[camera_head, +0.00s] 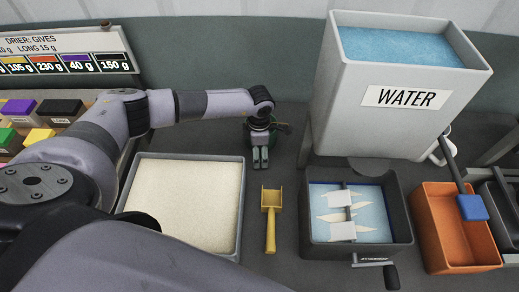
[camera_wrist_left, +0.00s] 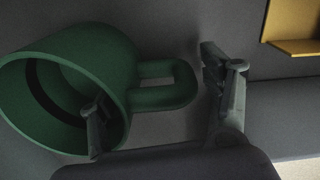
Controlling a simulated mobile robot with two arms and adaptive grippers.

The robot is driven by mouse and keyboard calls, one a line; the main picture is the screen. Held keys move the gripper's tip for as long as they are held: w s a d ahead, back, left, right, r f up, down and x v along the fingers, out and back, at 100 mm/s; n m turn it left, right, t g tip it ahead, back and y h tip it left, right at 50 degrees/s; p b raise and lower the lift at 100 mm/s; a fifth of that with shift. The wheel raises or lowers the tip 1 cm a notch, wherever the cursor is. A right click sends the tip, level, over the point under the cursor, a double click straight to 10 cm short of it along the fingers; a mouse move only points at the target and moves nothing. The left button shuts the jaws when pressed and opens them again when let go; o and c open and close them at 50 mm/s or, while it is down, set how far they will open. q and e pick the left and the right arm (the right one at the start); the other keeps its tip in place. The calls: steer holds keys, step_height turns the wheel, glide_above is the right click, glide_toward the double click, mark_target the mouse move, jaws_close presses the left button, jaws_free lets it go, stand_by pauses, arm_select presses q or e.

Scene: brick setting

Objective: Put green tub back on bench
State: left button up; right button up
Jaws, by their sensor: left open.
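The green tub (camera_wrist_left: 85,65) lies large in the left wrist view, its round mouth facing lower left and its looped handle (camera_wrist_left: 165,85) pointing right. My left gripper (camera_wrist_left: 165,110) is open around the handle side, one finger in front of the tub's rim and wall, the other just past the handle's end. I cannot tell whether the fingers touch it. In the head view my left gripper (camera_head: 260,158) points down at the back of the bench (camera_head: 285,215), and only a little of the green tub (camera_head: 281,127) shows behind it. My right gripper is not in view.
A tray of pale grains (camera_head: 185,165) stands left of the gripper. A yellow scoop (camera_head: 271,220) lies in front. Right are a dark mixer box (camera_head: 400,215) with a crank, a WATER tank (camera_head: 340,100) and an orange bin (camera_head: 440,255). Colored blocks (camera_head: 45,108) sit far left.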

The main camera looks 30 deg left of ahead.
arm_select(q)
steer(key=shift+r, duration=0.1)
steer(key=shift+r, duration=0.2)
step_height(320, 180, up, 10)
steer(key=b, duration=0.3)
steer(key=shift+s+r, duration=0.1)
steer(key=shift+r, duration=0.8)
